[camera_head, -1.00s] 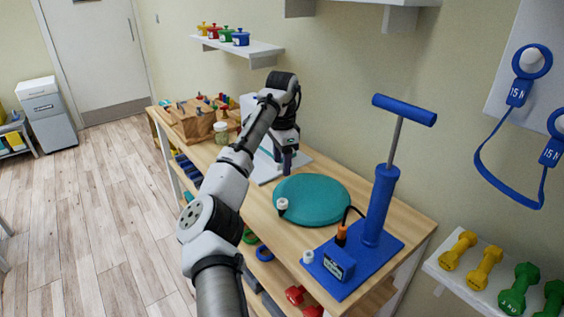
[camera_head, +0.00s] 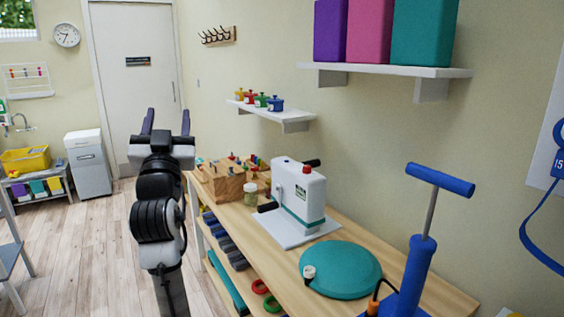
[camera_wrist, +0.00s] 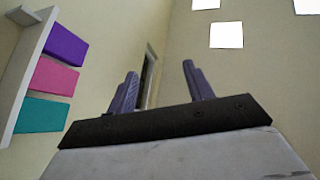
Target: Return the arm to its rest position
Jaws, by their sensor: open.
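My gripper (camera_head: 167,122) is raised in front of the door in the head view, with its two fingers pointing up and apart. It is open and nothing is between the fingers. In the wrist view my gripper (camera_wrist: 160,92) also shows empty, with the wall and bright ceiling panels beyond it. My arm stands left of the wooden workbench (camera_head: 262,248), clear of the things on it.
The bench holds a white device with a dark handle (camera_head: 300,195), a teal disc (camera_head: 341,270), a blue pump (camera_head: 415,270), a jar (camera_head: 251,194) and a wooden block set (camera_head: 225,182). Shelves (camera_head: 385,70) hang above. The floor (camera_head: 85,245) at left is clear.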

